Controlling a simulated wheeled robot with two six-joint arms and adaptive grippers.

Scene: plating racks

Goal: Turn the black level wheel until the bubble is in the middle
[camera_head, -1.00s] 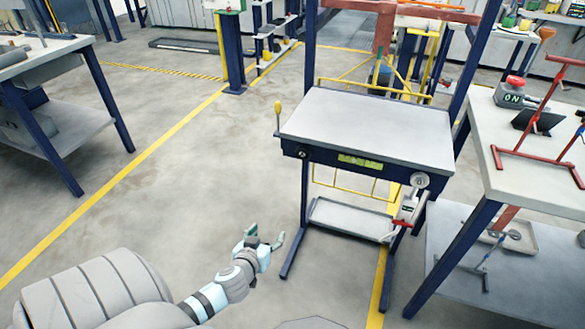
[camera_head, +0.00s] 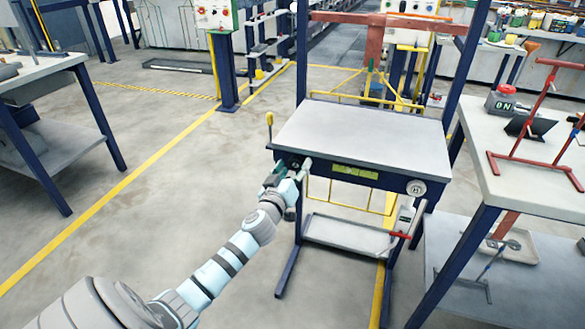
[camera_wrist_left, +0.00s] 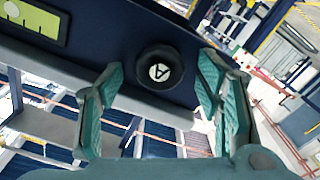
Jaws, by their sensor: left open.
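The black level wheel (camera_wrist_left: 160,67), a round knob with a white mark on its hub, sits on the dark blue front of the bench, between my left fingertips in the left wrist view. My left gripper (camera_wrist_left: 160,95) is open, a finger on either side of the wheel; I see no clear contact. In the head view my left gripper (camera_head: 290,169) is at the bench's front left and largely covers the wheel. The yellow-green level vial (camera_head: 355,171) is right of it. In the wrist view the vial (camera_wrist_left: 45,28) is cut off, with a pale round bubble (camera_wrist_left: 11,9) near the picture's edge.
The grey bench top (camera_head: 360,135) is bare. A pale round wheel (camera_head: 416,188) and a red-handled lever (camera_head: 400,235) are at its right. A yellow-knobbed lever (camera_head: 269,120) stands at its left corner. A white table (camera_head: 520,195) stands close on the right.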

